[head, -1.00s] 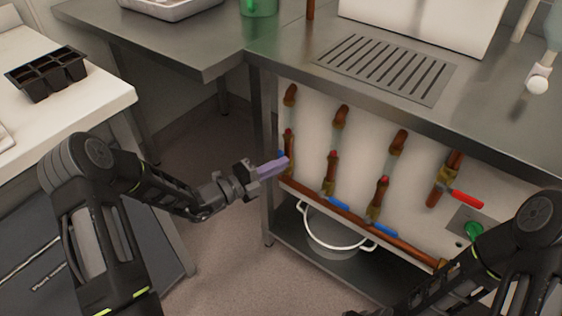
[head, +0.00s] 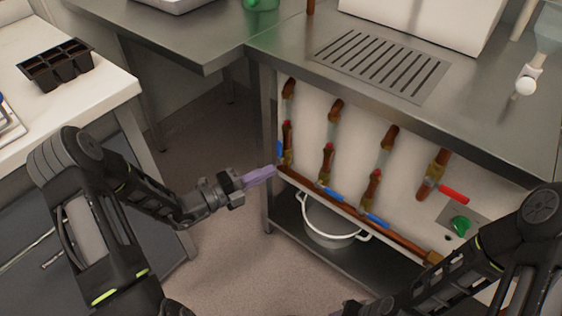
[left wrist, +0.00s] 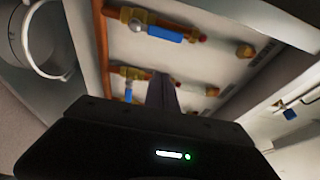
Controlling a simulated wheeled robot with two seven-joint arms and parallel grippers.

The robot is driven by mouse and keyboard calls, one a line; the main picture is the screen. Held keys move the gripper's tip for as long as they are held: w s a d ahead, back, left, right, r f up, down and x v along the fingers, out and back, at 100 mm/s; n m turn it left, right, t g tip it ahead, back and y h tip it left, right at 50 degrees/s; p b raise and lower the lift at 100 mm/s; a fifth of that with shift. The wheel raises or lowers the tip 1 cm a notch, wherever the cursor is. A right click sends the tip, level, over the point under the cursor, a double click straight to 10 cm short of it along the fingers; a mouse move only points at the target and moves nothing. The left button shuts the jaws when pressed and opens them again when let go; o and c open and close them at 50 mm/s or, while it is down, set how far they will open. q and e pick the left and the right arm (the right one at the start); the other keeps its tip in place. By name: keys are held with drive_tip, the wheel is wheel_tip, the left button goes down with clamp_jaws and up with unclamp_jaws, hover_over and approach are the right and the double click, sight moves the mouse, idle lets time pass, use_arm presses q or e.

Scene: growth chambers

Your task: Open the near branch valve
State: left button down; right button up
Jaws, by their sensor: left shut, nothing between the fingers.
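Branch pipes with brass valves rise from a copper manifold (head: 350,212) on a white panel under the steel bench. Three carry blue handles: left (head: 278,150), middle (head: 331,194) and right (head: 376,220). I cannot tell which is the near branch valve. My left gripper (head: 272,171), with lilac fingers, is shut and empty, just below the left blue handle; contact is unclear. In the left wrist view, the fingers (left wrist: 163,92) point towards the panel, with a blue handle (left wrist: 165,34) above and another (left wrist: 128,95) to the left.
A red-handled valve (head: 454,194) and a green knob (head: 460,223) are on the panel's right. A white pot (head: 330,228) stands on the shelf below. The bench leg (head: 268,200) is close to my left gripper. Open floor lies left of it.

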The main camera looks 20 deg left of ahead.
use_arm(q)
drive_tip(key=v, duration=0.2)
drive_tip(key=shift+s+a, duration=0.2)
idle(0.4)
